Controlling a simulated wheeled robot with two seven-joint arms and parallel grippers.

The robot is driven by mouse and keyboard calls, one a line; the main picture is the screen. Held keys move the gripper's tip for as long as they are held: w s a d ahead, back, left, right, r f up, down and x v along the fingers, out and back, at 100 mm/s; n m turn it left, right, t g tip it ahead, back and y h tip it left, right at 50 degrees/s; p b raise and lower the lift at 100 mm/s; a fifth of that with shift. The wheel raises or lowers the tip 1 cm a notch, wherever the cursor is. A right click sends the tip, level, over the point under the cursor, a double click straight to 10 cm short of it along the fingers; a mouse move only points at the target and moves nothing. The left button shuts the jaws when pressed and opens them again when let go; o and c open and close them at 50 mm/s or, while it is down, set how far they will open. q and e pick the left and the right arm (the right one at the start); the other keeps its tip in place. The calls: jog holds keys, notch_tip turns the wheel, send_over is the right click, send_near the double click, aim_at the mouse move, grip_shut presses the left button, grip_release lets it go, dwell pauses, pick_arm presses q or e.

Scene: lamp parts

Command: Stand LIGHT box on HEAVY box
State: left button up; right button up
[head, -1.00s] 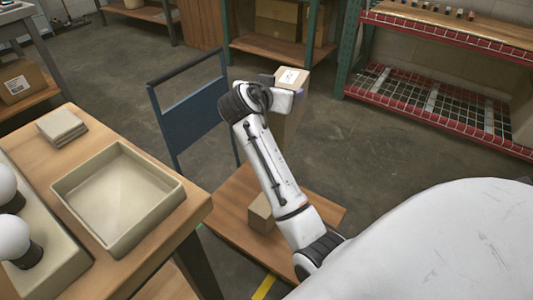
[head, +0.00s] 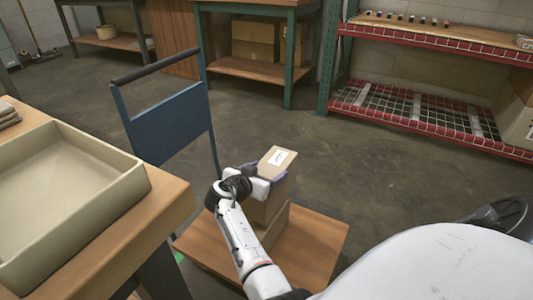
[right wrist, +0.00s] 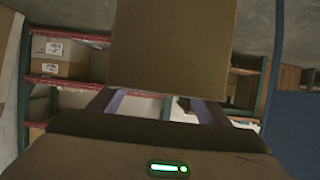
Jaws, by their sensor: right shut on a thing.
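A tan cardboard box (head: 278,160) with a white label on top is held upright by my right gripper (head: 265,182); the label is too small to read. It also fills the upper middle of the right wrist view (right wrist: 172,45), with my right gripper's purple-grey fingers (right wrist: 155,106) at its lower end. A second cardboard box (head: 274,229) stands on the cart's wooden deck (head: 318,250), directly below the held box and partly hidden by my right arm. I cannot tell whether the two boxes touch. My left gripper is not in view.
The cart's blue handle frame (head: 172,135) rises behind the deck at left. A workbench with a beige tray (head: 60,190) stands at the left. The deck's right side is bare. A red-edged wire shelf (head: 420,110) and a green-legged bench (head: 258,68) stand farther back.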

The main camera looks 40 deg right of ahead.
notch_tip(320, 180, down, 4)
jog(key=shift+w+r+b, duration=0.1)
jog(key=shift+b, duration=0.75)
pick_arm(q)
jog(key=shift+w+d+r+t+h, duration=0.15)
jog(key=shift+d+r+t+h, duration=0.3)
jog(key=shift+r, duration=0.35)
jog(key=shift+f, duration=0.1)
pick_arm(e)
jog(key=shift+f, duration=0.2)
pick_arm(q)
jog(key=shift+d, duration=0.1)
pick_arm(e)
jog(key=o, duration=1.9)
